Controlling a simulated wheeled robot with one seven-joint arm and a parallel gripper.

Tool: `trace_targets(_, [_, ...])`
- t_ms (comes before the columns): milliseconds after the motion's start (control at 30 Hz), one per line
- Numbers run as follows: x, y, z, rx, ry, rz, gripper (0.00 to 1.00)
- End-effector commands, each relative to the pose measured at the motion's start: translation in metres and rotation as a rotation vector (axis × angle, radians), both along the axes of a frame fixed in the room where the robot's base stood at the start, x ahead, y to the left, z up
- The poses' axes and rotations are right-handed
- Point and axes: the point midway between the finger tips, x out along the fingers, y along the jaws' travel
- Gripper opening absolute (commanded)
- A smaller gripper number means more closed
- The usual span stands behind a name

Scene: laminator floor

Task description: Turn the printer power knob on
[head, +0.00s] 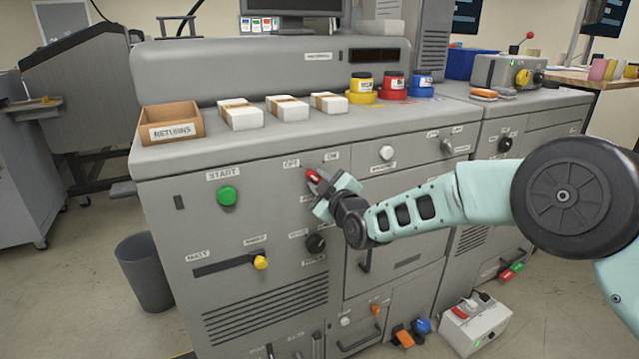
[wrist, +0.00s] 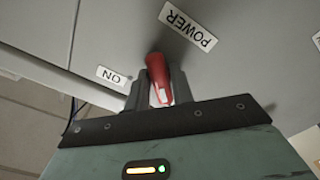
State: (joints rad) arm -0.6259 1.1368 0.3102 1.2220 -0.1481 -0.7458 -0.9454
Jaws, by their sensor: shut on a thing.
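The red power knob (head: 313,176) is on the upper front panel of the big grey machine. The OFF label (head: 291,163) is up and left of it, and the ON label (head: 331,155) is up and right. The knob's red end leans up-left, toward the OFF side. My gripper (head: 319,182) is at the panel with its jaws shut on the knob. In the wrist view, the red knob (wrist: 156,72) with its white tip sits between my two dark fingers. The POWER label (wrist: 188,27) and ON label show there; OFF is hidden.
A green START button (head: 227,196), a black knob (head: 316,243) and a yellow-tipped slider (head: 260,262) are on the same panel. A returns box (head: 171,131), white card stacks and coloured ink pots stand on top. A white switch box (head: 474,325) lies on the floor.

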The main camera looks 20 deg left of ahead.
Motion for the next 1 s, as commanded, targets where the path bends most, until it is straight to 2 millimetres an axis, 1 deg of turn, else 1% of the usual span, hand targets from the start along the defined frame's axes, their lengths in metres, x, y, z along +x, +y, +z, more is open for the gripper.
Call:
trace_targets(167, [0.0000, -0.0001, -0.0033, 0.039, 0.045, -0.001, 0.01])
trace_targets(367, [-0.0007, 0.0004, -0.0058, 0.128, 0.149, 0.001, 0.01])
trace_targets(1000, [-0.0023, 0.0016, -0.0060, 0.520, 0.610, 0.001, 0.01])
